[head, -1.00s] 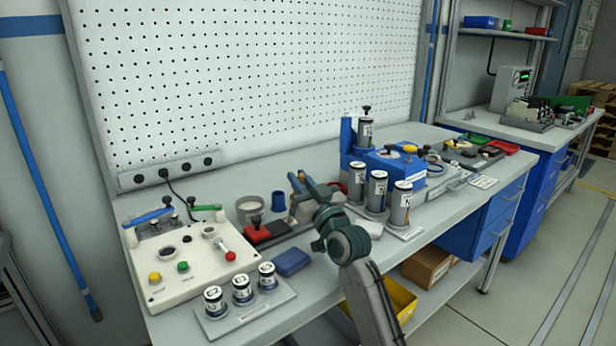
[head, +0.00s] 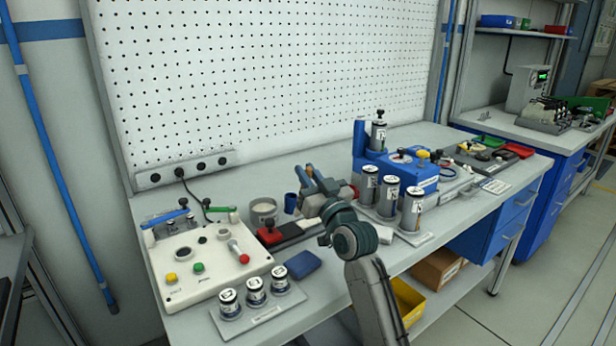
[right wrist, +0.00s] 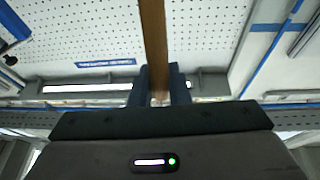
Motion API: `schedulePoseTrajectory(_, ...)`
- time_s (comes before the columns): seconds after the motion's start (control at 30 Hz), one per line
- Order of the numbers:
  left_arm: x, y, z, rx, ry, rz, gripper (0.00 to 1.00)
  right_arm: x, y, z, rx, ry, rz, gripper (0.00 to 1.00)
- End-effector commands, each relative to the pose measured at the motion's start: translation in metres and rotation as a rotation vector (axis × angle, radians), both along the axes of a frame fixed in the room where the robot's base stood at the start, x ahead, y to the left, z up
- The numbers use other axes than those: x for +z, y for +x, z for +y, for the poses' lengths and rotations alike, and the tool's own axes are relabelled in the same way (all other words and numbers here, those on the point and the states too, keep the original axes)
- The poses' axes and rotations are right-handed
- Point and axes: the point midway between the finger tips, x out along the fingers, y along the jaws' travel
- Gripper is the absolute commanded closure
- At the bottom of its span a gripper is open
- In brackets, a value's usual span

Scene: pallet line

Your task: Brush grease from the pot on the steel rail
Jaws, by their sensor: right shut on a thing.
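The grease pot (head: 263,213) is a grey cup with pale contents, open at the top, standing on the bench. In front of it a red block with a black knob (head: 270,235) sits at the left end of a low dark strip that looks like the rail (head: 303,229). My right gripper (head: 311,178) is above the bench, just right of the pot. In the right wrist view it is shut on a brown wooden handle (right wrist: 154,40), likely the brush's. The bristles are not visible. My left gripper is out of view.
A blue cup (head: 290,203) stands right of the pot. A white control box (head: 205,262) is at left, with several labelled jars (head: 256,291) and a blue pad (head: 302,264) near the front edge. A blue machine (head: 405,180) with canisters stands at right.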

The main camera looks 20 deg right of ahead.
Motion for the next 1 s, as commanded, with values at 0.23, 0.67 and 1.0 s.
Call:
schedulePoseTrajectory(0.23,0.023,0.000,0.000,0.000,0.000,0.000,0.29,0.027,0.000,0.000,0.000,0.001,0.000,1.00)
schedulePoseTrajectory(0.67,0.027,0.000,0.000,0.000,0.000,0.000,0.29,0.032,0.000,0.000,0.000,0.001,-0.001,1.00)
schedulePoseTrajectory(1.0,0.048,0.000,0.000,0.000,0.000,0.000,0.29,0.057,0.000,0.000,0.000,0.000,-0.001,1.00)
